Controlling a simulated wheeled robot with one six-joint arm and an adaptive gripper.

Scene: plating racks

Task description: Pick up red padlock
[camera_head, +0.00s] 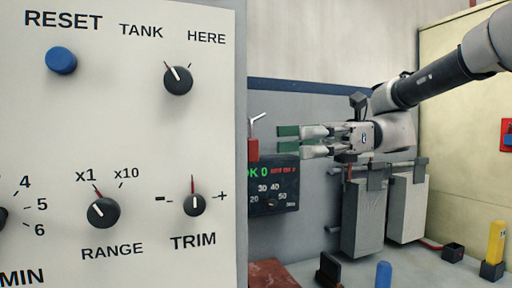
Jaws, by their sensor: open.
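A small red block that looks like the red padlock (253,149) hangs just right of the panel's edge, below a pale hook-like piece (256,120). The panel may hide part of it. My gripper (288,140) reaches in from the right and points left. Its two green-tipped fingers are open, one above the other, with nothing visible between them. The fingertips appear a little to the right of the red block in the picture. How far apart they are in depth cannot be told.
A big control panel (130,140) fills the left side. A dark meter box (287,201) stands below my gripper. Two grey hanging racks (370,217) are at the right. A blue post (383,275) and a yellow block (496,243) stand at the lower right.

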